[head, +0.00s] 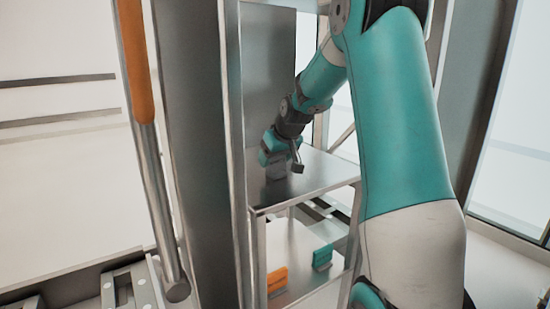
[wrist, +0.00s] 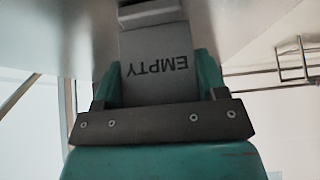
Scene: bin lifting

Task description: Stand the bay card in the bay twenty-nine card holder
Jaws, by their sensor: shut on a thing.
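My gripper (head: 272,158) is over the upper metal shelf (head: 318,180), close to the upright grey panel. In the wrist view, the teal fingers of my gripper (wrist: 158,78) are shut on a grey card (wrist: 157,50), the bay card, which reads "EMPTY" upside down. A pale grey block (wrist: 150,12) lies just past the card's far edge. It may be the card holder, but no number shows on it. I cannot tell whether the card touches it or sits in it. In the head view, the gripper hides most of the card.
An orange block (head: 277,279) and a teal block (head: 322,258) stand on the lower shelf. A tall metal post (head: 195,150) and a rod with an orange grip (head: 136,65) stand left of the shelves. The upper shelf is bare towards its front right.

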